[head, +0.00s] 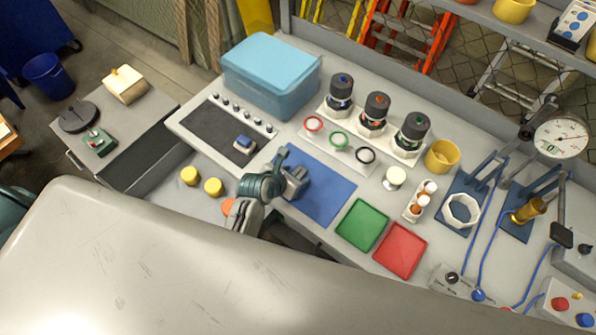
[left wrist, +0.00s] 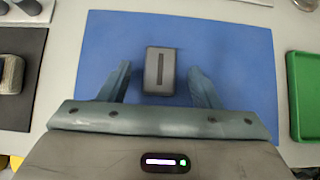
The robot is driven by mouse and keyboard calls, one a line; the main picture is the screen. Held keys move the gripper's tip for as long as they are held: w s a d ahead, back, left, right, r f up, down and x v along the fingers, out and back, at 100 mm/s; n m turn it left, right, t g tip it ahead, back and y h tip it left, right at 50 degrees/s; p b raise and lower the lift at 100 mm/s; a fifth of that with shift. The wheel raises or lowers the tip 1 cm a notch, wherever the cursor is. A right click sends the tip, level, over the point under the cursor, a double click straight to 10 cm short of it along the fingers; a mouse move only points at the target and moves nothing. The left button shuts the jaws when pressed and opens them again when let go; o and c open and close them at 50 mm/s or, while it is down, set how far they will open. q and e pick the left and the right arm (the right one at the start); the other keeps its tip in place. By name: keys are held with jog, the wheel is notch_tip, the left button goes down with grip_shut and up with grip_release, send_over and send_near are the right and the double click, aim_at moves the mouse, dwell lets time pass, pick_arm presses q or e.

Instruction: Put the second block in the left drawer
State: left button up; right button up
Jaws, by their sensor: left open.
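A dark grey block (left wrist: 159,71) with a black slot lies on the blue mat (head: 323,190). In the left wrist view it sits between the two fingers of my left gripper (left wrist: 160,82), with gaps on both sides. My left gripper (head: 291,172) is open over the mat in the head view and partly hides this block. A blue-topped block (head: 244,144) lies on the dark panel to the left. A pulled-out drawer (head: 204,205) at the bench's front left holds yellow pieces (head: 213,187) and an orange one (head: 228,207). My right gripper is not in view.
A blue lidded box (head: 271,75) stands at the back left. Dark-lidded jars (head: 376,110) and coloured rings (head: 339,139) are behind the mat. A green tray (head: 362,225) and a red tray (head: 400,250) lie to its right. A grey cabinet (head: 140,130) stands left.

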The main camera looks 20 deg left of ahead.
pick_arm(q)
jog(key=shift+w+f, duration=0.15)
grip_shut()
jog(key=shift+r, duration=0.2)
